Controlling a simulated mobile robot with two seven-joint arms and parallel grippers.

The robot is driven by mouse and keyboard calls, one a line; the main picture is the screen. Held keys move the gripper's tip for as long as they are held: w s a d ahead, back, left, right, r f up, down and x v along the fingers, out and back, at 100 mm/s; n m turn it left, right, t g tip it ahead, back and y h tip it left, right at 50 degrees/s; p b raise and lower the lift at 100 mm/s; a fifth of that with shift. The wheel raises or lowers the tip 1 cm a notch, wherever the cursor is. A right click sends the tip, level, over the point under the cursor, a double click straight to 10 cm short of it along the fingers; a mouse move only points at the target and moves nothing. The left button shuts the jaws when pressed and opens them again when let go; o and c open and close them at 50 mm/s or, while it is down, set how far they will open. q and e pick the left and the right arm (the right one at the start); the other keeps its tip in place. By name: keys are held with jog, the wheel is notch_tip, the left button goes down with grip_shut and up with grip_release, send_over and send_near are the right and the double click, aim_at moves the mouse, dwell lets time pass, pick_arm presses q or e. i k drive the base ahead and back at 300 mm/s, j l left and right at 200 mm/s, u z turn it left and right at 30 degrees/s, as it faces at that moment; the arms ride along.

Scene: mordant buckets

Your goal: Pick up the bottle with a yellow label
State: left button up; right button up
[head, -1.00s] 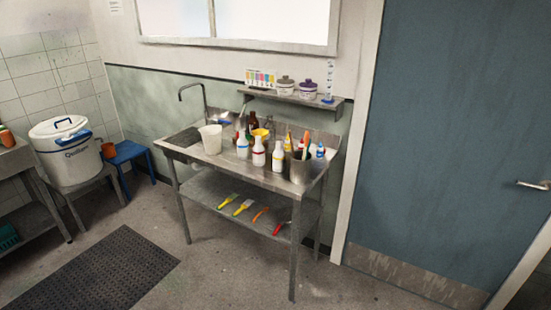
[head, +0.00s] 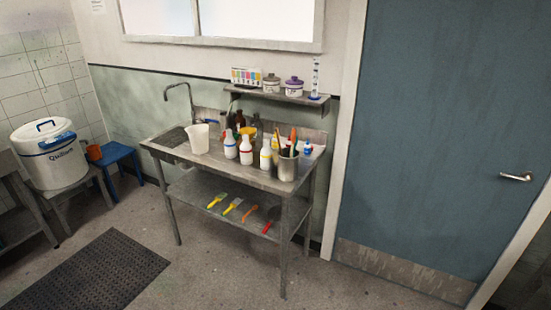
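The bottle with a yellow label (head: 266,155) is a small white bottle standing upright on the steel sink table (head: 212,163). It is the rightmost of three similar white bottles in a row. To its left stand a bottle with a red label (head: 246,150) and one with a blue label (head: 230,145). Neither of my grippers shows in the head view.
A white jug (head: 199,138) stands left of the bottles, with darker bottles behind them. A wall shelf (head: 300,99) holds jars. Brushes lie on the lower shelf. A blue stool (head: 118,157) and a white bucket (head: 50,160) stand left. The floor in front is open, with a dark mat (head: 95,275).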

aim_at(266, 156)
jog(key=i+j+z, duration=0.1)
jog(key=z, duration=0.25)
jog(key=j+z, duration=0.15)
jog(key=z, duration=0.2)
jog(key=i+j+z, duration=0.15)
jog(key=z, duration=0.15)
jog(key=i+j, duration=0.15)
jog(key=j, duration=0.35)
jog(key=i+j, duration=0.15)
jog(key=j, duration=0.4)
jog(key=i+j, duration=0.2)
jog(key=j, duration=0.3)
jog(key=i+j, duration=0.15)
jog(key=j, duration=0.4)
jog(key=i+j, duration=0.15)
jog(key=j, duration=0.35)
jog(key=i+j, duration=0.15)
jog(key=j, duration=0.4)
jog(key=i+j, duration=0.15)
jog(key=j, duration=0.35)
jog(key=i+j+z, duration=0.1)
jog(key=j, duration=0.45)
jog(key=i, duration=0.05)
